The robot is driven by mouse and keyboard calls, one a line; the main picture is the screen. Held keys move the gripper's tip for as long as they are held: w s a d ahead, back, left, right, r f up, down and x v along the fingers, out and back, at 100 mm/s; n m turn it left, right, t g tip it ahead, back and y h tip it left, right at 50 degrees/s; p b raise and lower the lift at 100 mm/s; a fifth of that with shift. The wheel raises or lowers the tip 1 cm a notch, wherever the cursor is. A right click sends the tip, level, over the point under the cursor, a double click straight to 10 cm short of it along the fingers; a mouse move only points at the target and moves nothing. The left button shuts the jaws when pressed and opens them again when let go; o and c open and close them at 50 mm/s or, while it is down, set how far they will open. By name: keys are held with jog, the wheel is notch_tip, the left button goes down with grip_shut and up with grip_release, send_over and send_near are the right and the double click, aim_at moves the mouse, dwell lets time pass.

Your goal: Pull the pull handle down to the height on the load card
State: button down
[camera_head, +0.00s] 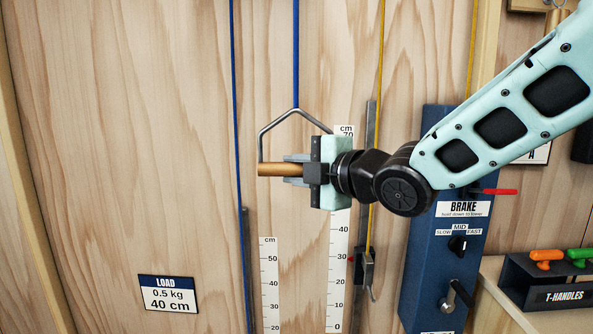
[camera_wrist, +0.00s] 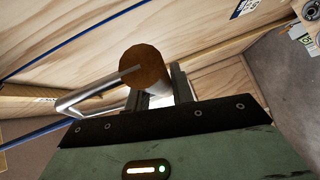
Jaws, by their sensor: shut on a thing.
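The pull handle (camera_head: 270,169) is a wooden bar on a bent grey metal bracket, hung from a blue rope (camera_head: 296,60). My gripper (camera_head: 298,170) is shut on the bar, coming from the right. The bar's round end also shows in the wrist view (camera_wrist: 144,66), between the jaws. The load card (camera_head: 168,294) at lower left reads "LOAD 0.5 kg 40 cm". A tall white cm scale (camera_head: 338,250) stands behind my gripper, which hides part of it. A red marker (camera_head: 351,259) sits by its 30 mark.
A shorter scale (camera_head: 269,285) stands to the left, beside a second blue rope (camera_head: 236,120). A blue brake panel (camera_head: 440,270) with a red lever (camera_head: 495,191), a knob and a crank is at right. T-handles (camera_head: 546,257) sit in a holder at far right.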

notch_tip(320, 180, down, 36)
jog(key=b, duration=3.5)
jog(key=shift+f, duration=0.15)
jog(key=c, duration=1.2)
grip_release()
jog(key=shift+r, duration=0.2)
jog(key=p+v, duration=0.2)
jog(key=v, duration=1.5)
jog(key=shift+s+d, duration=0.15)
jog(key=shift+s, duration=0.1)
